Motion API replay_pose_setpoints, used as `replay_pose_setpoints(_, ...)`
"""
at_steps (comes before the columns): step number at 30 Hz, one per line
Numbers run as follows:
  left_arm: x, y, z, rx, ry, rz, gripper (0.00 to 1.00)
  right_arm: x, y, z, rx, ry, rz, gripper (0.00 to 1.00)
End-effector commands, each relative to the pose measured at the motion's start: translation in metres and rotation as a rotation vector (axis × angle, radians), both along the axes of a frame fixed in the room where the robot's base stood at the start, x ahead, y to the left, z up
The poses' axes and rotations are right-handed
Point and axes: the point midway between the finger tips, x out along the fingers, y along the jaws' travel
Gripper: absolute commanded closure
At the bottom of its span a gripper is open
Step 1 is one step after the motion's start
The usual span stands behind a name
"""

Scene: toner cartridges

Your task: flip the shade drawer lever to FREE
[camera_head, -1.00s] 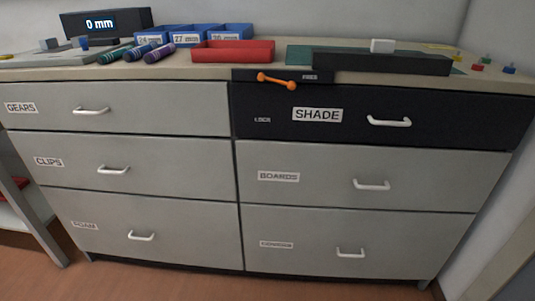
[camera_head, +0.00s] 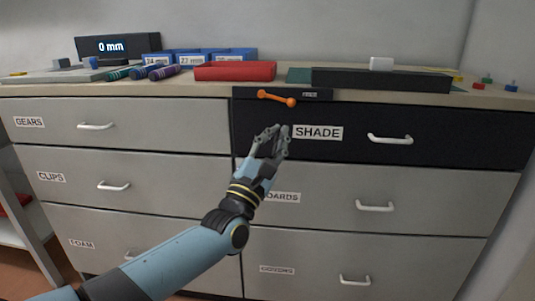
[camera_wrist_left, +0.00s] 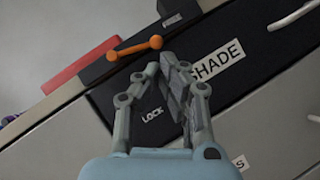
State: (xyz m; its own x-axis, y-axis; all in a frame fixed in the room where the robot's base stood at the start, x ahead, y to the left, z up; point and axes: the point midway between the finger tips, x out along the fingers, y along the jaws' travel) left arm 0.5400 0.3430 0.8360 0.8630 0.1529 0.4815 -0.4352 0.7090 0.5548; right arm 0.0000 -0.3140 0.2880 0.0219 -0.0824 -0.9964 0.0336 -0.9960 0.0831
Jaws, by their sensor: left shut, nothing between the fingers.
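The orange lever (camera_head: 277,98) with round ends is mounted on a black strip at the top left of the black SHADE drawer (camera_head: 465,135). In the head view it lies almost level, its right end a little lower. It also shows in the left wrist view (camera_wrist_left: 135,47), where a LOCK label (camera_wrist_left: 152,115) is on the drawer front. My left gripper (camera_head: 278,130) is shut and empty, just below the lever and left of the SHADE label, apart from the lever. The small label right of the lever is too small to read. My right gripper is not in view.
A red tray (camera_head: 235,71), blue bins (camera_head: 205,56) and a black block (camera_head: 380,79) stand on the cabinet top. The SHADE drawer's white handle (camera_head: 390,138) sticks out to the right. Grey drawers lie to the left and below.

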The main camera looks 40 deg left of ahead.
Motion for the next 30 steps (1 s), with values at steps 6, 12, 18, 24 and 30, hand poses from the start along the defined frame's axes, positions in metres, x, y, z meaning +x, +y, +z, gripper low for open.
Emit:
replay_pose_setpoints(6,0.035,0.006,0.02,0.002,0.0,0.0,1.0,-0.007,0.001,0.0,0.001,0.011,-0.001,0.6)
replay_pose_setpoints(12,0.052,0.009,0.028,0.001,0.002,0.0,1.0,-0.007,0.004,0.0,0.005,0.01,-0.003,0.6)
replay_pose_setpoints(18,0.055,0.01,0.029,0.001,0.002,0.0,1.0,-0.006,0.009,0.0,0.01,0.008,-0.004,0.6)
replay_pose_setpoints(24,0.054,0.009,0.029,0.0,0.001,0.0,1.0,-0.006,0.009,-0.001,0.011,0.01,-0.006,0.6)
replay_pose_setpoints(30,0.057,0.004,0.031,-0.122,-0.071,0.0,1.0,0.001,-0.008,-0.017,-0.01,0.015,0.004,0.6)
